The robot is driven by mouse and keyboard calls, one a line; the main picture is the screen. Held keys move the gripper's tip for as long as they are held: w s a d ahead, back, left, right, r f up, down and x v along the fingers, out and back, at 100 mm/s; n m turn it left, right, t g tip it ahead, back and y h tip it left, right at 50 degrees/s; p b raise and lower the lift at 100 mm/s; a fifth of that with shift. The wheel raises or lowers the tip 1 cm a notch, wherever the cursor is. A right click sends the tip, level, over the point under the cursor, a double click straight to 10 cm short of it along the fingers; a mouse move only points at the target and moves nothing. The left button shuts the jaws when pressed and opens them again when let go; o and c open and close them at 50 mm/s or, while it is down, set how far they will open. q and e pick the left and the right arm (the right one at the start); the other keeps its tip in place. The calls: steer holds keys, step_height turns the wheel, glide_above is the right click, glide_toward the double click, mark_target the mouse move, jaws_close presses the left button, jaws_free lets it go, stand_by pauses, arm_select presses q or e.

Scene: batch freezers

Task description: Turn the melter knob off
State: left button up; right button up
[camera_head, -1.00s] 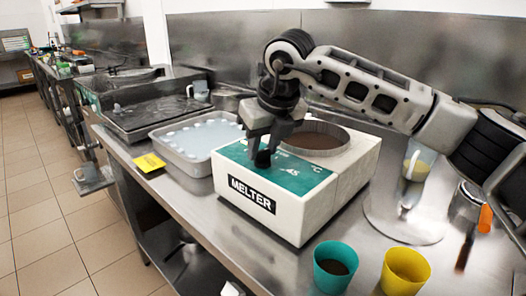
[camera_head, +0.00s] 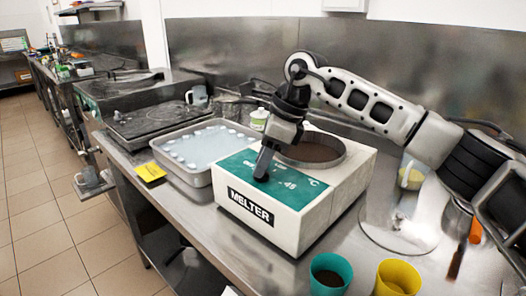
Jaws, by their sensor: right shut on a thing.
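The melter (camera_head: 300,220) is a white box with a teal top panel and a black "MELTER" label, standing on the steel counter. A round metal pot (camera_head: 312,153) with brown contents is set in its top. My right gripper (camera_head: 264,169) reaches down over the teal panel and is shut on the small black knob (camera_head: 262,177) there. The fingers hide much of the knob, so its exact turn cannot be read. White "45" and "°C" markings show right of the knob. My left gripper is not in view.
A steel tray (camera_head: 168,167) with pale contents stands left of the melter. A teal cup (camera_head: 330,275) and a yellow cup (camera_head: 398,278) stand at the front.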

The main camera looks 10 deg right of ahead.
steer(key=n+p, duration=0.1)
steer(key=n, duration=0.1)
steer(key=n+g+p, duration=0.1)
steer(key=n, duration=0.1)
steer(key=shift+w+r+g, duration=0.1)
steer(key=shift+r+g, duration=0.05)
steer(key=shift+g, duration=0.15)
steer(key=shift+n, duration=0.7)
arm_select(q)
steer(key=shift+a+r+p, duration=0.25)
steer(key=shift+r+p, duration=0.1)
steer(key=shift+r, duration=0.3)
arm_select(e)
steer(key=shift+n+g, duration=0.3)
steer(key=shift+g, duration=0.1)
steer(key=o, duration=0.8)
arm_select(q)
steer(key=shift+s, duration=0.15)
arm_select(e)
steer(key=shift+o, duration=0.9)
